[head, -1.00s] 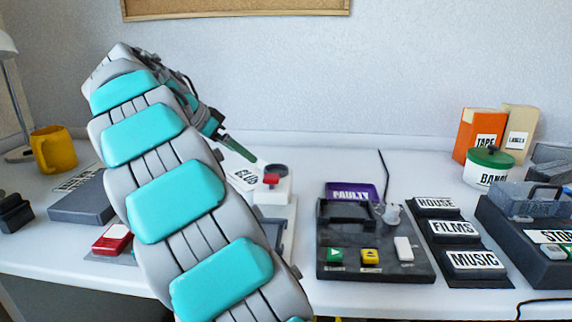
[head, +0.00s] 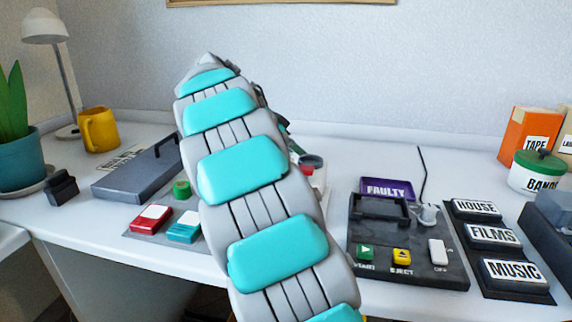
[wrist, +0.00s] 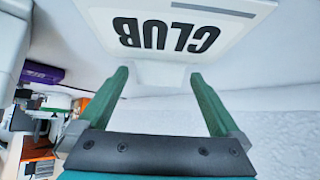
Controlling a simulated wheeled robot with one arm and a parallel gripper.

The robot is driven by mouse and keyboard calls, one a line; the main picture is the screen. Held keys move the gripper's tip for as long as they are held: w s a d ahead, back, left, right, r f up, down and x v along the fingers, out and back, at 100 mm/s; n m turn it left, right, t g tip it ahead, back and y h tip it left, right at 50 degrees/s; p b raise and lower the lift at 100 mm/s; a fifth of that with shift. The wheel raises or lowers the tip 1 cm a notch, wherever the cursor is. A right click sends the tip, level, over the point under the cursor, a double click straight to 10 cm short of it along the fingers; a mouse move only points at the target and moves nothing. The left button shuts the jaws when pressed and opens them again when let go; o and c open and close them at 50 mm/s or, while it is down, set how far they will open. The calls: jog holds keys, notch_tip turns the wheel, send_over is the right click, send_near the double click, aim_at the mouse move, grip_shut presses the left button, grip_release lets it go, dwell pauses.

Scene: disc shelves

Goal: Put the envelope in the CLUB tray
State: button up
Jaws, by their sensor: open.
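In the wrist view a white surface marked CLUB (wrist: 168,35) in black letters, upside down, fills the top. I cannot tell from this view whether it is the CLUB tray itself. My gripper (wrist: 160,75) has its two green fingers spread, with a pale lip or edge of the white thing showing between the tips. I see nothing held in it. In the head view my arm hides the gripper and the CLUB lettering. I cannot make out an envelope in either view.
In the head view a purple FAULTY tray (head: 387,189) stands behind a dark button console (head: 410,270). HOUSE, FILMS and MUSIC blocks (head: 492,237) lie right of it. Left are a grey handled case (head: 130,176), red and teal button blocks (head: 182,228) and a yellow mug (head: 99,131).

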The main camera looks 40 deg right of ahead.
jog(key=shift+c, duration=0.2)
jog(key=c, duration=1.3)
jog(key=shift+c, duration=0.2)
jog(key=shift+r, duration=0.15)
notch_tip(320, 180, up, 10)
